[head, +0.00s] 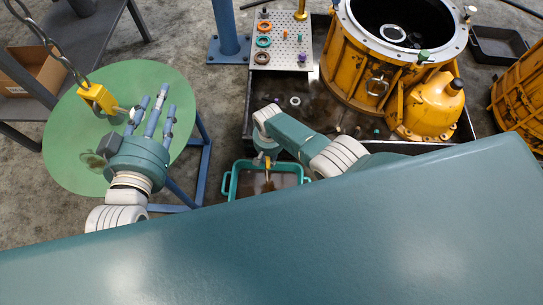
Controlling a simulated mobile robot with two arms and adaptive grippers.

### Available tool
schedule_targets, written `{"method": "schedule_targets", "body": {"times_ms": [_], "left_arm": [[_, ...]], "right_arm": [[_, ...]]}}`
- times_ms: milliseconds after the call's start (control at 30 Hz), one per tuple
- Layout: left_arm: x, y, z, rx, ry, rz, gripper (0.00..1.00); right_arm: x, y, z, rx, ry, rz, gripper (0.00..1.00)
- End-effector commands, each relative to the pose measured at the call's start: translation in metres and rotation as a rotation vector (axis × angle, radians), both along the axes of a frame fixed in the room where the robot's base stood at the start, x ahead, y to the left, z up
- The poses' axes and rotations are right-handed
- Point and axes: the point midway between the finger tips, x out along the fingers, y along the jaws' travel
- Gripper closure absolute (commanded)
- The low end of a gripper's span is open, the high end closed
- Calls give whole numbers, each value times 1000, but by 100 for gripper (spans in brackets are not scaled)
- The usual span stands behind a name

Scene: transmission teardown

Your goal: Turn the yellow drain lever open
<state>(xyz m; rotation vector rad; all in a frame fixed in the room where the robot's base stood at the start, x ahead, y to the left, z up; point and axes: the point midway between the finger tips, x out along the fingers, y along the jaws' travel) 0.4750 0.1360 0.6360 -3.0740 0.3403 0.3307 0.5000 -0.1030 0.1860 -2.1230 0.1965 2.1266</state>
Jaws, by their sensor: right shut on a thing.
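The drain lever (268,163) shows as a small yellow piece above the teal tub (228,187). My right gripper (267,157) points down at it and is shut on it, though my arm hides most of the contact. A thin brownish streak shows below the lever, over the dark contents of the tub. My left gripper (157,98) is over the green round table, with its blue fingers spread and nothing between them. A yellow crane hook (97,98) hangs on a chain just left of it.
The orange transmission housing (350,65) stands in a dark tray (249,112) at the back right. A perforated board (284,28) holds rings and small parts. The green round table (70,160), a blue post (228,35) and a cardboard box (28,72) are leftward.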

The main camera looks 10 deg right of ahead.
Motion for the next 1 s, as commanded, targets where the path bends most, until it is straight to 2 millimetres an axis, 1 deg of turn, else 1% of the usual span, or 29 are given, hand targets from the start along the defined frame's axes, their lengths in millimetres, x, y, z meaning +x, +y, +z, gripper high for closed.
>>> {"method": "schedule_targets", "body": {"times_ms": [100,300,767,800,833,1000], "left_arm": [[-1,1,-2,2,9,1,60],[-1,1,-3,3,15,1,60],[-1,1,-3,4,16,2,60],[-1,1,-3,4,16,2,60],[-1,1,-3,4,16,2,60],[-1,1,-3,4,16,2,60]], "right_arm": [[1,3,1,1,0,-51,100],[2,5,1,1,-2,-97,100],[3,5,1,2,-3,-114,100],[3,6,1,2,-4,-114,76],[3,6,1,2,-4,-114,70],[2,5,1,1,-3,-112,69]]}}
